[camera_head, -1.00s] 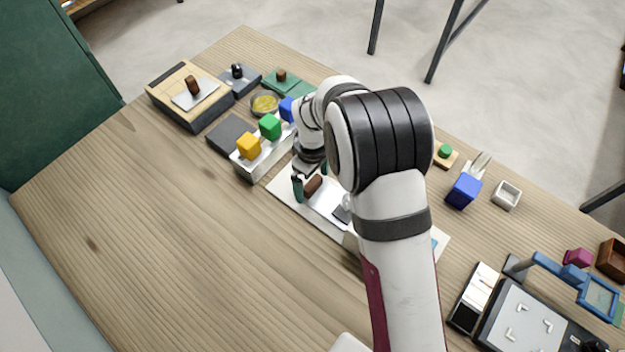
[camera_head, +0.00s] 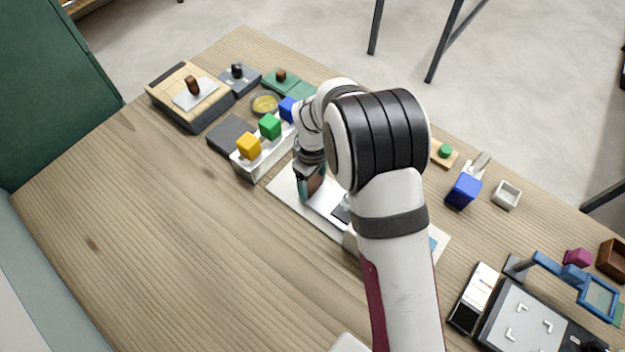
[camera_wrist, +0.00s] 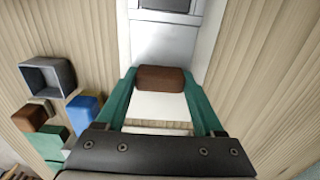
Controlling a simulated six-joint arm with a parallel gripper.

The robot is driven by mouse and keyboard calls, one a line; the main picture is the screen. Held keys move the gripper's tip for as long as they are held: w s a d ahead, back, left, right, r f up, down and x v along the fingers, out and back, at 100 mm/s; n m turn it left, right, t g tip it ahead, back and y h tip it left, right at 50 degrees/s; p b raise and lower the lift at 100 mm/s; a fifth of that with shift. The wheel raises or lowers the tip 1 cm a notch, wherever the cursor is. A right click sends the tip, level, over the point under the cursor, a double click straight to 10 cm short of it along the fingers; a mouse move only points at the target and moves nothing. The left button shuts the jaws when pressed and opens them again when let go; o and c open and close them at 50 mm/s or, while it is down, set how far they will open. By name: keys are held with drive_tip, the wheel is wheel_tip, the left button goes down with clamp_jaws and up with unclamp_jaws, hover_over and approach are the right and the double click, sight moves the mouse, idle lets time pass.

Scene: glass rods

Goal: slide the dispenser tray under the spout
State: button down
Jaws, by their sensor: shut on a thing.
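The dispenser tray (camera_wrist: 163,47) is a pale strip with a brown block-shaped handle (camera_wrist: 160,79) at its near end. In the head view the tray (camera_head: 324,204) lies on a white base board (camera_head: 283,191). My gripper (camera_wrist: 160,84) has its green fingers on both sides of the brown handle and is shut on it. In the head view my gripper (camera_head: 311,188) is low over the board's left part. A dark rectangular part (camera_wrist: 166,5) shows at the top edge of the wrist view. My arm hides the board's middle, and I cannot make out the spout.
A white rack (camera_head: 256,163) with yellow, green and blue cubes stands close to the left of my gripper. A dark grey pad (camera_head: 231,134) lies behind it. The front-left table is clear.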

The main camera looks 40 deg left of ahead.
sight(326, 199)
drive_tip(key=shift+d, duration=0.1)
drive_tip(key=d, duration=0.3)
drive_tip(key=shift+d, duration=0.4)
unclamp_jaws()
drive_tip(key=shift+r, duration=0.1)
wheel_tip(326, 199, up, 16)
drive_tip(key=shift+f, duration=0.2)
